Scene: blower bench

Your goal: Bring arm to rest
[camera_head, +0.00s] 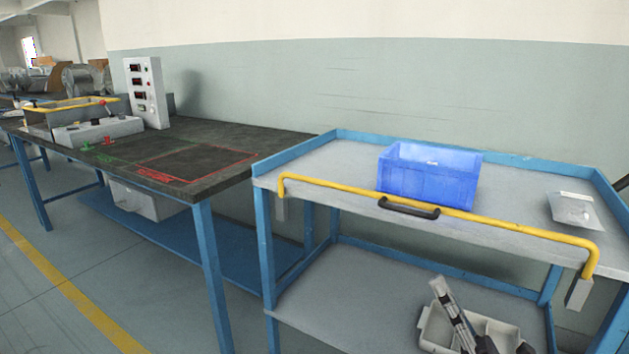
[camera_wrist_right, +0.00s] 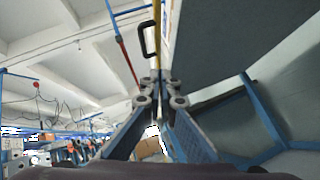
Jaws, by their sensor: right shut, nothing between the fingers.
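My right gripper (camera_head: 438,284) shows low in the head view, in front of the cart's lower shelf, with its fingers pointing up and slightly left. It is empty and shut. In the right wrist view the fingers of the right gripper (camera_wrist_right: 159,88) come together in the middle of the picture, with nothing held between them. In the head view it overlaps a beige divided bin and hides part of it. My left gripper is not in view.
A blue-framed cart (camera_head: 330,172) carries a blue crate (camera_head: 425,185), a clear bag (camera_head: 574,212) and a yellow rail (camera_head: 340,190). The beige bin (camera_head: 500,328) is on its lower shelf. A dark workbench (camera_head: 235,140) stands left. Open floor (camera_head: 130,260) lies front left.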

